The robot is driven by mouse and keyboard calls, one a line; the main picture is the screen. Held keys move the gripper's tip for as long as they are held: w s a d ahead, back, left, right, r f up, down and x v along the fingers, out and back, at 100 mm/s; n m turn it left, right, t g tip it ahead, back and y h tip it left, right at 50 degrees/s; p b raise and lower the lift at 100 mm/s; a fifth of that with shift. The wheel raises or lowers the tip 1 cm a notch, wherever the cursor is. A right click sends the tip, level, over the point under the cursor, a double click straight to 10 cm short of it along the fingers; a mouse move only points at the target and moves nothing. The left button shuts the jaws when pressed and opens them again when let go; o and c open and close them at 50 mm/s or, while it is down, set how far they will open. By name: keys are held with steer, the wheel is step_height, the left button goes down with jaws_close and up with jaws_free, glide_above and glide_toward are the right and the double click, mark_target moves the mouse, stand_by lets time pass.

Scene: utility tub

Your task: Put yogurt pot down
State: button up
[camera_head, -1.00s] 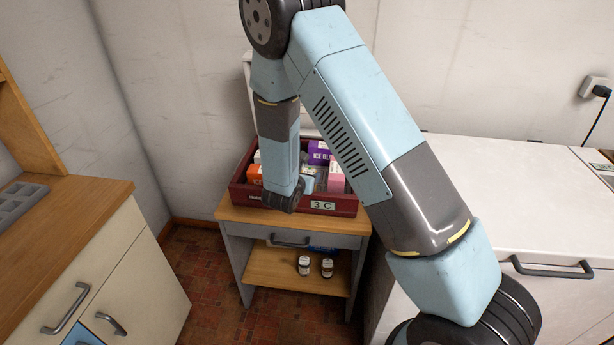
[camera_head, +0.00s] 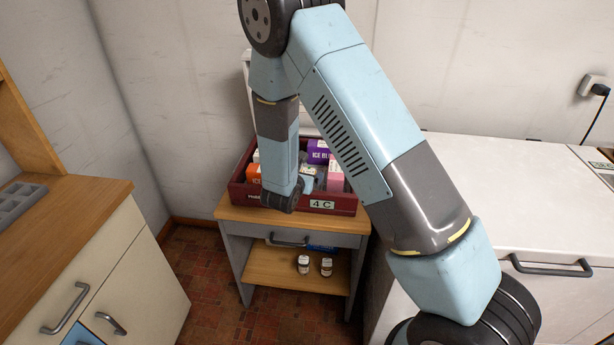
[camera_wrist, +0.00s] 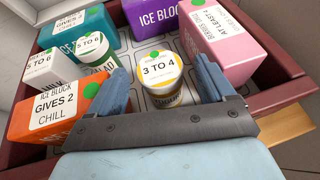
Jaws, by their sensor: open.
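In the wrist view the yogurt pot (camera_wrist: 168,98), a white and yellow tub with a round lid marked "3 TO 4" and a green dot, stands upright on the patterned floor of the dark red utility tub (camera_wrist: 275,97). My gripper (camera_wrist: 163,72) is open, with one blue finger on each side of the pot. A gap shows beside the fingers; whether either touches it I cannot tell. In the head view the tub (camera_head: 340,205) sits on a small wooden stand, and my arm hides the pot and most of the gripper.
Around the pot are an orange box (camera_wrist: 75,115), a green-labelled pot (camera_wrist: 92,52), a white "5 TO 6" box (camera_wrist: 45,68), a teal box (camera_wrist: 85,28), a purple box (camera_wrist: 155,15) and a pink box (camera_wrist: 228,40). A display (camera_head: 322,204) reads "4 C".

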steer(key=v, duration=1.1)
steer(key=shift+s+a, duration=0.2)
steer(key=shift+s, duration=0.1)
steer(key=s+d+r+m+g+h, duration=0.2)
steer(key=s+d+r+m+g, duration=0.2)
steer(key=d+r+m, duration=0.6)
steer(key=s+d+r+m+g+h, duration=0.2)
steer(key=s+d+r+m+g, duration=0.15)
steer(key=d+r+m, duration=0.6)
steer(key=s+d+r+m+y, duration=0.4)
steer(key=s+r+m+y, duration=0.5)
steer(key=s, duration=0.7)
step_height(320, 180, up, 3)
steer(key=m, duration=0.3)
steer(key=shift+f+t, duration=0.2)
steer(key=shift+t, duration=0.15)
